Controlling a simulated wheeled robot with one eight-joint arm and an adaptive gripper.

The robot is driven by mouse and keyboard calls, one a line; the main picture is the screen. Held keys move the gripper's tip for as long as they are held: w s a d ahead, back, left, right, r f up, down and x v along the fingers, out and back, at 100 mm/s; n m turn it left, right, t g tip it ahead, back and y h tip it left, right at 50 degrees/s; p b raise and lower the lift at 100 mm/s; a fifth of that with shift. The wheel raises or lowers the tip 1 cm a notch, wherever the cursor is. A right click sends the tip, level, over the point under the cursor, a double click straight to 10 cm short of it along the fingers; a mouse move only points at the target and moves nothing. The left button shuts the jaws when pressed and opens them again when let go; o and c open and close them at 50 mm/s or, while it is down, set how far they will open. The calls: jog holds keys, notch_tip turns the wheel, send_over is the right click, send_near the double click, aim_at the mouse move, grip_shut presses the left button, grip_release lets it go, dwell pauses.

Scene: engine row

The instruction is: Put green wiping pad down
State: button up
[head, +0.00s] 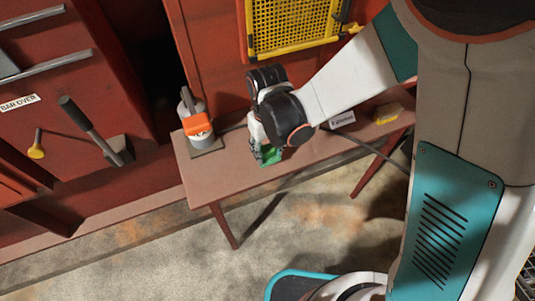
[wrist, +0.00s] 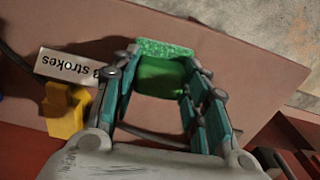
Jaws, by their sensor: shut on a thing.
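The green wiping pad (wrist: 164,72) is between the two fingers of my gripper (wrist: 163,88) in the wrist view, with its speckled lighter green edge showing at the far side. My gripper is shut on it. In the head view the pad (head: 271,155) shows as a small green patch under my gripper (head: 265,151), over the front part of the narrow brown table (head: 222,176). The pad is low over the tabletop; I cannot tell whether it touches it. My wrist and fingers hide part of it.
A grey can with an orange part (head: 198,125) stands at the table's left end. A white label card (head: 342,118) and a yellow object (head: 387,113) are to the right. A dark cable or rod runs behind my gripper. The table's front-left surface is bare.

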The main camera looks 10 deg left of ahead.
aim_at(267, 156)
notch_tip(267, 156, down, 4)
jog(key=shift+r+b, duration=0.2)
jog(key=shift+b, duration=0.95)
jog(key=shift+r, duration=0.1)
jog(key=o, duration=0.9)
jog(key=shift+o, duration=0.2)
jog(key=shift+f, duration=0.2)
jog(key=r+p, duration=0.2)
jog(key=r, duration=0.2)
jog(key=r+p, duration=0.1)
jog(key=r, duration=0.4)
jog(key=s+r+p, duration=0.1)
jog(key=r+p, duration=0.1)
jog(key=r, duration=0.3)
jog(key=shift+p, duration=0.35)
